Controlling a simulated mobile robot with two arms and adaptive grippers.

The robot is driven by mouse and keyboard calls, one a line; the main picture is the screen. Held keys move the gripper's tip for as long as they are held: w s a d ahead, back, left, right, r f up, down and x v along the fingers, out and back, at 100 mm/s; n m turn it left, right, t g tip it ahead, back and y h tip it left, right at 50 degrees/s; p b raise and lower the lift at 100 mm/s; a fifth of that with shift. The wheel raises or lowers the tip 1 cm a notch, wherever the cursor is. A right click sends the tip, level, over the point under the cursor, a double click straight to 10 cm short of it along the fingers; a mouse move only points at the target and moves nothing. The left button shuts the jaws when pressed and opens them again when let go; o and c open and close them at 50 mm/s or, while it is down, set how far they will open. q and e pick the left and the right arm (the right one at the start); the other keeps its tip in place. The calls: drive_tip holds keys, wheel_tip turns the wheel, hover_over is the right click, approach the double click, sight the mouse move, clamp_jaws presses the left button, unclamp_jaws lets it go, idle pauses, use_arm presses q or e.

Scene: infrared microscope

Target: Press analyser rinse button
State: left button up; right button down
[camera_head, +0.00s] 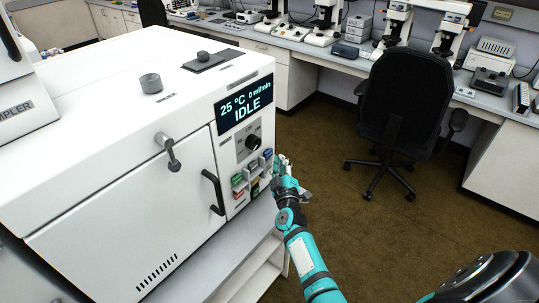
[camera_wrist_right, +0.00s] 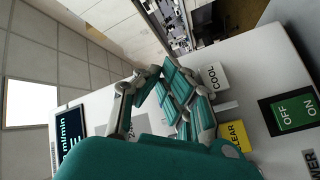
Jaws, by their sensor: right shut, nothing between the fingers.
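The white analyser (camera_head: 110,140) stands at the left in the head view, its display (camera_head: 245,105) reading 25 °C, 0 ml/min, IDLE. Below the display and a black knob (camera_head: 253,142) is a cluster of small coloured buttons (camera_head: 238,180); their labels are too small to read there. My right gripper (camera_head: 281,162) is shut and empty, close to the right edge of this cluster. In the right wrist view its teal fingers (camera_wrist_right: 160,74) cover part of the panel. A white COOL button (camera_wrist_right: 213,80) and a yellow CLEAR button (camera_wrist_right: 234,137) show beside them. I cannot make out a rinse label. Contact with a button cannot be told.
A green ON/OFF switch (camera_wrist_right: 294,113) is on the panel in the wrist view. A black handle (camera_head: 213,192) and a lever (camera_head: 171,152) stick out of the analyser's front. A black office chair (camera_head: 405,105) stands right, before a bench with microscopes. The floor between is clear.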

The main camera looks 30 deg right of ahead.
drive_tip(key=shift+w, duration=0.1)
idle(0.5)
drive_tip(key=shift+w+a, duration=0.2)
drive_tip(key=shift+w, duration=0.1)
drive_tip(key=shift+w+a, duration=0.2)
drive_tip(key=shift+w, duration=0.3)
idle(0.7)
idle(0.3)
drive_tip(key=shift+s+d+p, duration=0.35)
drive_tip(key=shift+s+p, duration=0.3)
drive_tip(key=shift+s, duration=0.25)
